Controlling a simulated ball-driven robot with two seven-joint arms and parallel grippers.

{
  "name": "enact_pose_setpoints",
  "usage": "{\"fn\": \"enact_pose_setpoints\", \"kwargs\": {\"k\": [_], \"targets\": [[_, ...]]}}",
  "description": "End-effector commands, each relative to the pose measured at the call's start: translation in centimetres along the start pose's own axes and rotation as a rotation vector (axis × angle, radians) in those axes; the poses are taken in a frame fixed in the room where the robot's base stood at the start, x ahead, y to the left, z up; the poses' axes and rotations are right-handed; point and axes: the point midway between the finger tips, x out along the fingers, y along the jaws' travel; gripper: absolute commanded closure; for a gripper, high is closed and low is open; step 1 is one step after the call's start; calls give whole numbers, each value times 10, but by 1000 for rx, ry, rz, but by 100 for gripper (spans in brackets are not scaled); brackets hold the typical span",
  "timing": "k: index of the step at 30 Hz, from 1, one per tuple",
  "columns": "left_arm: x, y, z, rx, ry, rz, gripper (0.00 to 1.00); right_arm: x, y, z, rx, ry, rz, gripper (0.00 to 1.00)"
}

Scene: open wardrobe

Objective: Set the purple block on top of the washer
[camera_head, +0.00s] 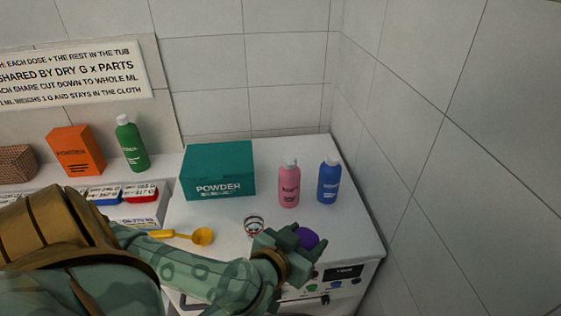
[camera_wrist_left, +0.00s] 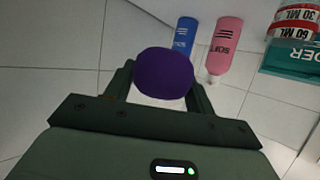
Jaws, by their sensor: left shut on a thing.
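The purple block (camera_head: 307,238) looks rounded and is held at the fingertips of my left gripper (camera_head: 296,249). In the left wrist view the purple block (camera_wrist_left: 162,74) sits between the two fingers of my left gripper (camera_wrist_left: 160,92), which is shut on it. The white washer (camera_head: 350,232) stands in the corner, with its control panel at the front. The block is over the front right part of the washer's top. I cannot tell whether it touches the top. My right gripper is not in view.
On the washer's top stand a teal powder box (camera_head: 218,172), a pink bottle (camera_head: 289,186), a blue bottle (camera_head: 329,182) and a small red-and-white cup (camera_head: 253,225). A yellow scoop (camera_head: 202,236) lies at the left. Tiled walls close off the back and right.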

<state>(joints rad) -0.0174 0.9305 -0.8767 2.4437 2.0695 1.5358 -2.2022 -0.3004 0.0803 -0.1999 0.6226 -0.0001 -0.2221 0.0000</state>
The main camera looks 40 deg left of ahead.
Motion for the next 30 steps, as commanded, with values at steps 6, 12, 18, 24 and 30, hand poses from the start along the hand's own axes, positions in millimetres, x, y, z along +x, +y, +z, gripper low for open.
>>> {"fn": "enact_pose_setpoints", "kwargs": {"k": [6, 12, 18, 24, 30], "targets": [[6, -5, -7, 10, 3, 16, 71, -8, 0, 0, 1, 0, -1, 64], [67, -19, -4, 7, 5, 14, 71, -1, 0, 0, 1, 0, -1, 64], [121, -29, 17, 5, 0, 15, 71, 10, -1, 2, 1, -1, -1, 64], [144, -34, 29, 5, 2, 17, 71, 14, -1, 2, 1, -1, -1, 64], [160, -35, 52, 5, -3, 17, 71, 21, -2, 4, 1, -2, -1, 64]]}}
